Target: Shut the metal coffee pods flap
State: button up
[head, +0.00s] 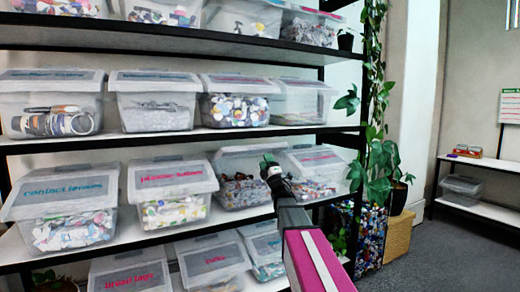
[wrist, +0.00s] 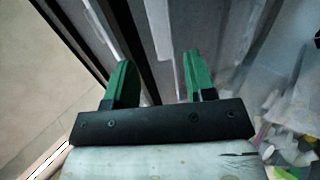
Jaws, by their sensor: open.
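I cannot read a metal coffee pods label on any bin, so I cannot tell for sure which flap is meant. In the head view my gripper (head: 268,163) has green fingertips and is in front of a clear bin (head: 243,192) of mixed small pieces on the middle-lower shelf. That bin's lid (head: 240,151) shows no readable label and its position is unclear. In the wrist view my gripper (wrist: 160,75) is open, with its two green fingers apart and nothing held. A grey, blurred surface (wrist: 222,45) lies beyond the fingers; contact is not clear.
Next to it stand a bin with pink lettering (head: 313,180), a pink-labelled bin (head: 170,212) and the contact lenses bin (head: 72,232). More lidded bins fill the shelves above and below. A plant (head: 385,165) hangs at the right post. Grey floor (head: 430,255) is clear at right.

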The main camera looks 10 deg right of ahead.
aim_at(259, 148)
jog(key=x, duration=0.8)
jog(key=shift+w+a+r, duration=0.1)
jog(key=shift+w+r, duration=0.1)
grip_shut()
